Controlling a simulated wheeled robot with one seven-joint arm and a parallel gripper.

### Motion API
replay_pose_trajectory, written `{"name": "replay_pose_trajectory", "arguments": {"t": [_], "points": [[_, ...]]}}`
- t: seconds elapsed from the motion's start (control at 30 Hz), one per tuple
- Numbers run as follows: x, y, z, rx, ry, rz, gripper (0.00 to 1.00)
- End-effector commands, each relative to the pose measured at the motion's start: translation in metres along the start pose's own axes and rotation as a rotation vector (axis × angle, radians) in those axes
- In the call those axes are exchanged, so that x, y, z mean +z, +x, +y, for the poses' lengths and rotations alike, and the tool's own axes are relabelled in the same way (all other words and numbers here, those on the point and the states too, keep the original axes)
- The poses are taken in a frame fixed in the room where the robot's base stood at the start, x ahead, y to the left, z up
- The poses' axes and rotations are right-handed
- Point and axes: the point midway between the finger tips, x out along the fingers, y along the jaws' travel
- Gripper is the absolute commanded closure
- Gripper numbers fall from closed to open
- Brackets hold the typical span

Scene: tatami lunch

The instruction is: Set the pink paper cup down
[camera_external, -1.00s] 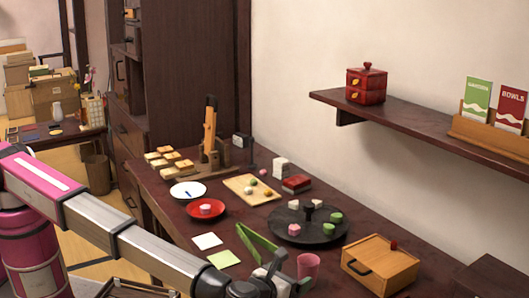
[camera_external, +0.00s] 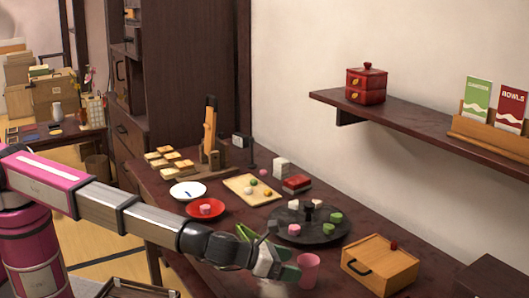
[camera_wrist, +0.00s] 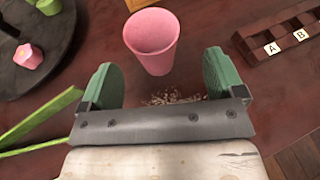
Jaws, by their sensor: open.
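The pink paper cup (camera_external: 308,271) stands upright on the dark table, near the front edge. It also shows in the wrist view (camera_wrist: 153,45), with its open mouth visible and empty. My gripper (camera_external: 290,270) is open beside the cup, to its left in the external view. In the wrist view my gripper's green fingers (camera_wrist: 160,66) are spread wide, one to each side of the cup's lower part, with visible gaps. Nothing is held. Whether the fingertips reach past the cup's near side is hard to tell.
A dark round tray (camera_external: 290,231) with pink and green pieces stands behind the cup. A wooden box (camera_external: 378,268) with a handle is to the right. Green strips (camera_wrist: 40,118) and crumbs (camera_wrist: 172,98) lie close to my gripper. A rack with letter tiles (camera_wrist: 280,38) is at upper right.

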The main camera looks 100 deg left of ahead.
Motion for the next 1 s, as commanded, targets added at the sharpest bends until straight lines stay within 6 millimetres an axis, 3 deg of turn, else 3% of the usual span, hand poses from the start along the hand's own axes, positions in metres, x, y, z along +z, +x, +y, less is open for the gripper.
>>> {"name": "replay_pose_trajectory", "arguments": {"t": [0.27, 0.5, 0.77, 0.8, 0.93, 1.0], "points": [[0.003, 0.021, 0.003, 0.001, 0.000, 0.000, 0.12], [0.007, 0.054, 0.006, 0.002, 0.000, 0.000, 0.12], [0.006, 0.058, 0.007, 0.001, 0.000, 0.000, 0.12], [0.006, 0.058, 0.007, 0.001, 0.000, 0.000, 0.15], [0.006, 0.058, 0.007, 0.001, 0.000, 0.000, 0.58], [0.006, 0.058, 0.007, 0.001, 0.000, 0.000, 0.63]]}}
